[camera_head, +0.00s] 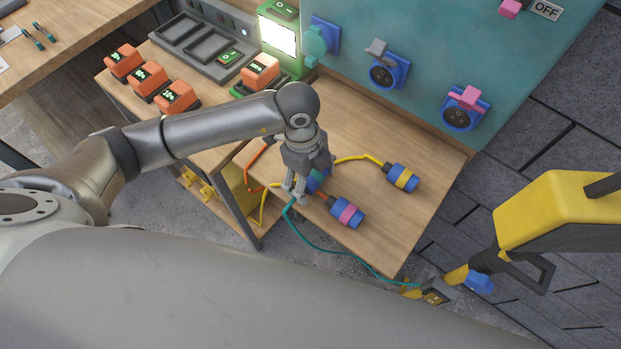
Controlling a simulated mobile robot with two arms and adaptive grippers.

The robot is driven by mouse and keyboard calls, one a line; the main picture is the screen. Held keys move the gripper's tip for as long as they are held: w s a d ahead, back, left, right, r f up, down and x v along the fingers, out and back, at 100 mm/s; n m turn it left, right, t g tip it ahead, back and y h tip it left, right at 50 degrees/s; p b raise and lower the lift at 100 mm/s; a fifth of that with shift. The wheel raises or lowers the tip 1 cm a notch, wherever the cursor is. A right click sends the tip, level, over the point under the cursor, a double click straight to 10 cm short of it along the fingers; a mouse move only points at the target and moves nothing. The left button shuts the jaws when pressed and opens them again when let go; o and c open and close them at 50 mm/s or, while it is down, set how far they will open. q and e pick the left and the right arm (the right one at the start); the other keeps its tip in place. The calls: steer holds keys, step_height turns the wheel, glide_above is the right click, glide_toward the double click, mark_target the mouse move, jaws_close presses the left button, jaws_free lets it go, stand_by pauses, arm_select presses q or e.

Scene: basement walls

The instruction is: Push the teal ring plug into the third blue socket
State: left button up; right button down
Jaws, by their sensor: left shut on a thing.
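My left gripper (294,186) is shut on a blue plug (318,180) just above the wooden tabletop (395,230). The gripper hides most of this plug, so its ring is not clear. A teal cord (320,245) runs from the gripper over the table's front edge. On the teal panel (425,45) are three blue sockets: one with a teal cover (318,40), one with a grey lid (387,74), and the rightmost (459,115) with a pink lid and its dark face showing. The plug is apart from all of them. My right gripper is not in view.
A yellow-ringed plug (402,178) and a pink-ringed plug (348,211) lie on the table near my left gripper. Orange battery blocks (177,97) and a green charger (280,38) stand behind my arm. A yellow tool (555,215) is at the right.

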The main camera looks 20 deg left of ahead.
arm_select(q)
steer(key=s+a+r+p, duration=0.2)
steer(key=s+r+p, duration=0.1)
steer(key=s+r, duration=0.3)
steer(key=s+a+r+p, duration=0.2)
steer(key=s+r+p, duration=0.2)
steer(key=s+r, duration=0.2)
steer(key=shift+s+a, duration=0.4)
steer(key=shift+s, duration=0.2)
